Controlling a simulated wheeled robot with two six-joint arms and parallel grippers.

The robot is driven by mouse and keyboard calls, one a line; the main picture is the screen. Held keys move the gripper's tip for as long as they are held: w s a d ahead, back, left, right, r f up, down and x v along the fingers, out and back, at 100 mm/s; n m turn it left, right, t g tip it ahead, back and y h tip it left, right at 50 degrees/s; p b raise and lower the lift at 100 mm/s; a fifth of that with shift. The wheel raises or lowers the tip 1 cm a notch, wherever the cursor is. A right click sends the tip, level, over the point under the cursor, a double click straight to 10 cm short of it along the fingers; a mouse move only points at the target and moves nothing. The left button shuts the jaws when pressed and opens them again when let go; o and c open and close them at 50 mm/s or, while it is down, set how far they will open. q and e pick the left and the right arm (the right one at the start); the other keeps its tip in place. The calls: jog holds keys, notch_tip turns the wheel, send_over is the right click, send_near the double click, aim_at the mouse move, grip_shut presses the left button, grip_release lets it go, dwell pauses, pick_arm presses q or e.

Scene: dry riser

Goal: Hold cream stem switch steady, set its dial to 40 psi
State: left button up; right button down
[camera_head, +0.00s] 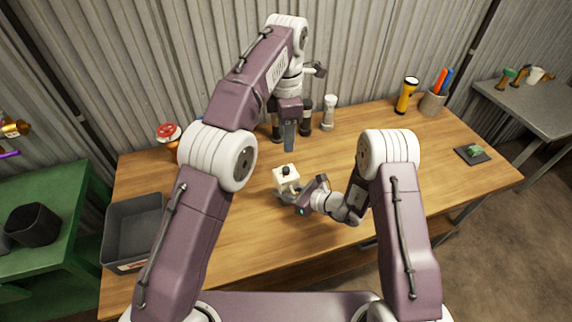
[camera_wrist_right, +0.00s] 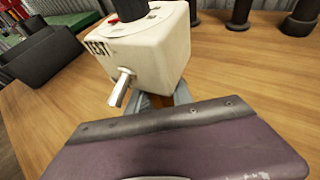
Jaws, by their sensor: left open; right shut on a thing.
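The cream stem switch (camera_head: 286,178) stands near the middle of the wooden table, a boxy cream body with a black dial (camera_head: 286,170) on top. The right wrist view shows the switch (camera_wrist_right: 150,60) close up, with "TEST" lettering, a metal lever (camera_wrist_right: 121,88) and a red spot beside the dial (camera_wrist_right: 130,8). My right gripper (camera_wrist_right: 162,98) is shut on the switch's lower part; its fingertips are partly hidden behind the purple housing. My left gripper (camera_head: 289,138) points down, open and empty, behind and above the switch. The dial's setting is too small to read.
A white-topped cylinder (camera_head: 328,113) and dark cylinders stand at the table's back, near my left gripper. A grey bin (camera_head: 133,232) sits at the left.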

aim_at(286, 168)
pick_arm(q)
notch_tip(286, 168, down, 12)
jog(key=shift+r, duration=0.15)
grip_shut()
